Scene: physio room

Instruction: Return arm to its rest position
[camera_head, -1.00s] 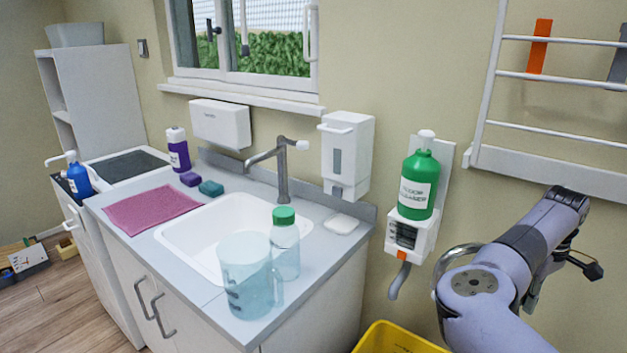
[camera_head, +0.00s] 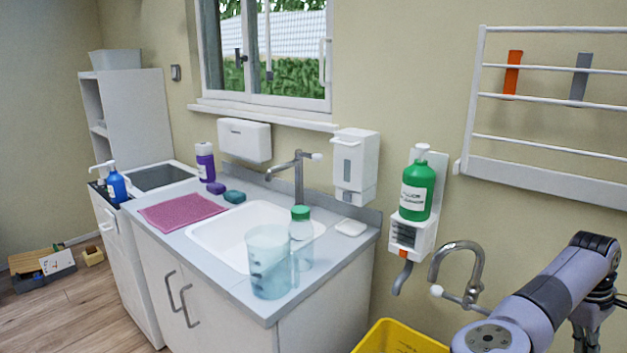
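My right arm (camera_head: 545,300) comes in at the lower right corner, a grey-lilac link running up to a dark joint near the right edge. Darker parts hang below that joint, cut off by the frame. No gripper fingers can be made out on it. My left arm and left gripper are not in view.
A counter (camera_head: 225,290) with a sink (camera_head: 215,236) holds a clear jug (camera_head: 268,265), a green-capped bottle (camera_head: 301,240) and a pink cloth (camera_head: 180,212). A yellow bin (camera_head: 398,340) and a curved metal tap (camera_head: 455,262) are left of my arm. A rack (camera_head: 545,175) hangs above.

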